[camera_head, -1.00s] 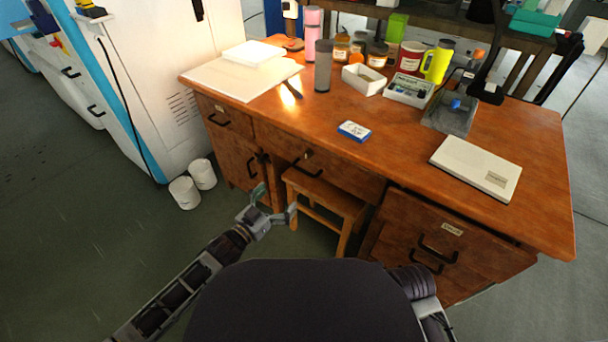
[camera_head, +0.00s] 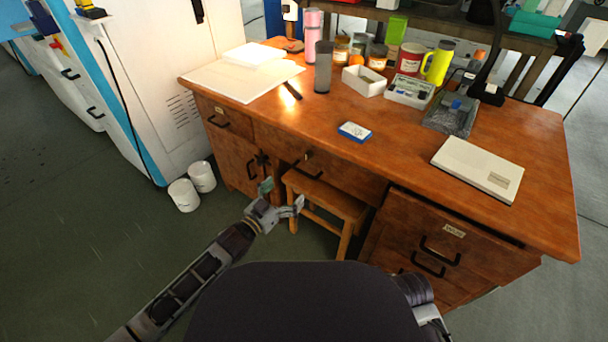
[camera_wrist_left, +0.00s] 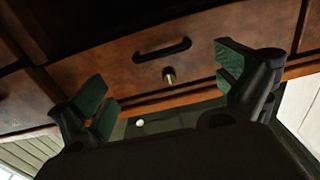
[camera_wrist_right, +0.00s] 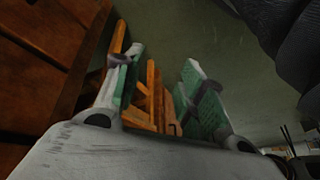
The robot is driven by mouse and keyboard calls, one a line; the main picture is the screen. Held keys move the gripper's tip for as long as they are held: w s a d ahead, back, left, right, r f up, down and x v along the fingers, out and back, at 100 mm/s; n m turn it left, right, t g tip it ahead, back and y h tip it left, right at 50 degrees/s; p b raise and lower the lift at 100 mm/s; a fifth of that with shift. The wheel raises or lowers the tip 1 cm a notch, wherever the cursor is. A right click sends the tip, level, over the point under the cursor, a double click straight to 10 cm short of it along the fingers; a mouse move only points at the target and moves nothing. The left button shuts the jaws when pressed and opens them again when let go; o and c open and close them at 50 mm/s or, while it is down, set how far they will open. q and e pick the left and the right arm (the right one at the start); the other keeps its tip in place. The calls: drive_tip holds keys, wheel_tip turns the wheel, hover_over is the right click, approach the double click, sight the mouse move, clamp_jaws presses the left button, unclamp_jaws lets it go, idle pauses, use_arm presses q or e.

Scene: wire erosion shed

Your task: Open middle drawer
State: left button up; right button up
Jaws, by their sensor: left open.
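The middle drawer (camera_head: 345,176) is the wide wooden front under the centre of the desk, and it looks shut. Its black handle (camera_head: 308,166) also shows in the left wrist view (camera_wrist_left: 162,50), with a small brass lock or key (camera_wrist_left: 169,76) below it. My left gripper (camera_head: 283,196) is open and empty, in front of and below the drawer. In the left wrist view its spread fingers (camera_wrist_left: 168,88) frame the drawer front, apart from the handle. My right gripper (camera_wrist_right: 162,66) is open and empty in its wrist view; the head view hides it.
A wooden stool (camera_head: 325,195) stands under the drawer, close to my left gripper. A left drawer (camera_head: 222,116) with a cupboard door below and right drawers (camera_head: 445,235) flank it. Two white buckets (camera_head: 184,195) stand on the floor at left. The desktop (camera_head: 400,135) holds bottles, jars and boxes.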

sight(304, 172)
use_arm(q)
drive_tip(key=shift+b+x, duration=1.6)
drive_tip(key=shift+x, duration=3.4)
use_arm(e)
wheel_tip(304, 172, down, 8)
drive_tip(key=a+t+y, duration=0.1)
drive_tip(key=shift+a+m, duration=0.3)
drive_tip(key=shift+a, duration=0.05)
drive_tip(key=shift+w+r, duration=0.1)
drive_tip(key=shift+r, duration=0.15)
use_arm(q)
drive_tip(key=c, duration=1.2)
drive_tip(key=shift+o, duration=0.2)
use_arm(e)
drive_tip(key=shift+r, duration=0.15)
use_arm(q)
drive_tip(key=shift+s, duration=0.15)
